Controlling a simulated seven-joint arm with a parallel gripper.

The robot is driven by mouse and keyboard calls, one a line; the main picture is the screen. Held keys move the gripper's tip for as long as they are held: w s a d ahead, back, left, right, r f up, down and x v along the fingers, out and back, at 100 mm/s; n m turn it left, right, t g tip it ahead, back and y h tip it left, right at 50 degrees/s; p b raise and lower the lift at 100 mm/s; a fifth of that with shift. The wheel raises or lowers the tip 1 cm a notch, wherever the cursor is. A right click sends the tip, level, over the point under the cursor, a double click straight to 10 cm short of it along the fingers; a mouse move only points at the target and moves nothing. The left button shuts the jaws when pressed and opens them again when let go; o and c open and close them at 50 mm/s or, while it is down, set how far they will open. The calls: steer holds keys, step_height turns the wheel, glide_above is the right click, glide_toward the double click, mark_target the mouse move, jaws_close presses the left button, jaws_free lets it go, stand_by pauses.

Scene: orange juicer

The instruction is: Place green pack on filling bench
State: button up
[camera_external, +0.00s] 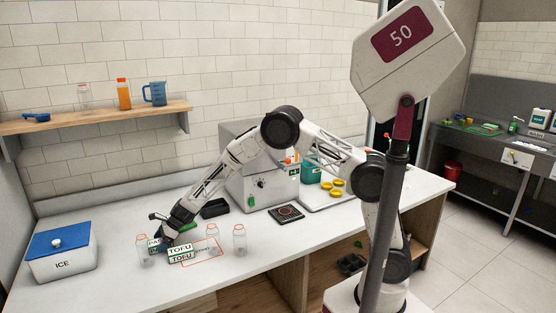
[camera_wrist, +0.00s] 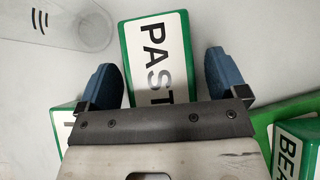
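A green and white pack lettered "PAST" (camera_wrist: 155,50) lies between the fingers of my gripper (camera_wrist: 164,80) in the wrist view, its lower end hidden by the gripper body. The fingers are spread, with a gap to the pack on the right side. In the external view my gripper (camera_external: 163,238) is low over the white bench (camera_external: 120,275), at a pack lettered "PA" (camera_external: 154,243). A green pack lettered "TOFU" (camera_external: 180,248) lies just in front. A pack lettered "BEA" (camera_wrist: 300,150) shows at the right in the wrist view.
Clear bottles with orange rims stand close by, one left (camera_external: 144,252) and others right (camera_external: 240,240). An orange outline (camera_external: 215,259) marks the bench. A blue-lidded ice box (camera_external: 62,258) stands left. A black tray (camera_external: 215,208) and a machine (camera_external: 258,185) stand behind.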

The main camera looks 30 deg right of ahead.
steer(key=shift+d, duration=0.1)
steer(key=shift+v, duration=3.6)
steer(key=shift+s+d+r, duration=0.1)
steer(key=shift+r, duration=0.1)
